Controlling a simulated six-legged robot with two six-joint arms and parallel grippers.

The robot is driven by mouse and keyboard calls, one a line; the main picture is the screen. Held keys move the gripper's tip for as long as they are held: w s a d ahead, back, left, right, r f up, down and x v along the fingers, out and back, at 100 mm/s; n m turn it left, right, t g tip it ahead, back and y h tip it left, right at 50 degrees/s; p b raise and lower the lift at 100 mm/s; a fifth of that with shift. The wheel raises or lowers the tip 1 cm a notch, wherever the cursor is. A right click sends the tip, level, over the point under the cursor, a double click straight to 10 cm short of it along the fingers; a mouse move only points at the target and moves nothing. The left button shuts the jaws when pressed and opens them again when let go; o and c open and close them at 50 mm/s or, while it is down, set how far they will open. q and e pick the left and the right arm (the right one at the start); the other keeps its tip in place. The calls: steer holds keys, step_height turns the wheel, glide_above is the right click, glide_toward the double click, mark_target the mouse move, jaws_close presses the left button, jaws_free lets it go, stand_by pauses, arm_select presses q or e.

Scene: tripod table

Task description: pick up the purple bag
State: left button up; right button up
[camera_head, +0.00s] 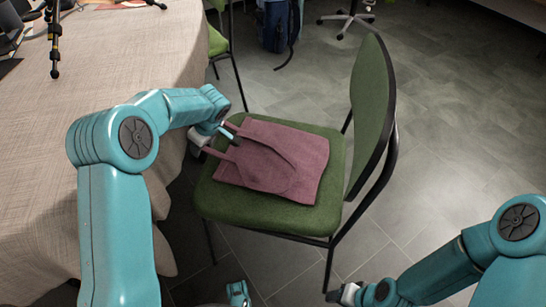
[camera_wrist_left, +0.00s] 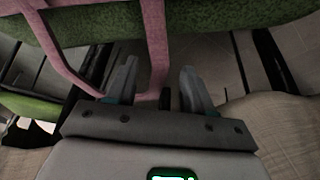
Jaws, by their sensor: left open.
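The purple bag (camera_head: 275,160) lies flat on the green seat of a chair (camera_head: 255,212), with its handles toward the left edge of the seat. My left gripper (camera_head: 222,133) is at that edge, beside the handles. In the left wrist view its two fingers (camera_wrist_left: 158,68) are open, and a strap of the bag (camera_wrist_left: 154,35) runs down between them as seen there. I cannot tell whether a finger touches the strap. My right gripper (camera_head: 345,293) is low at the bottom right, away from the bag; its fingers are not clear.
A table with a beige cloth (camera_head: 120,60) stands close on the left, with a black tripod (camera_head: 54,45) on it. The chair's green backrest (camera_head: 370,105) rises right of the bag. A blue backpack (camera_head: 277,25) is behind.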

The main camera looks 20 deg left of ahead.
arm_select(q)
steer(key=shift+x, duration=1.25)
steer(key=shift+r, duration=0.1)
jaws_close()
step_height(320, 180, up, 10)
steer(key=p, duration=0.3)
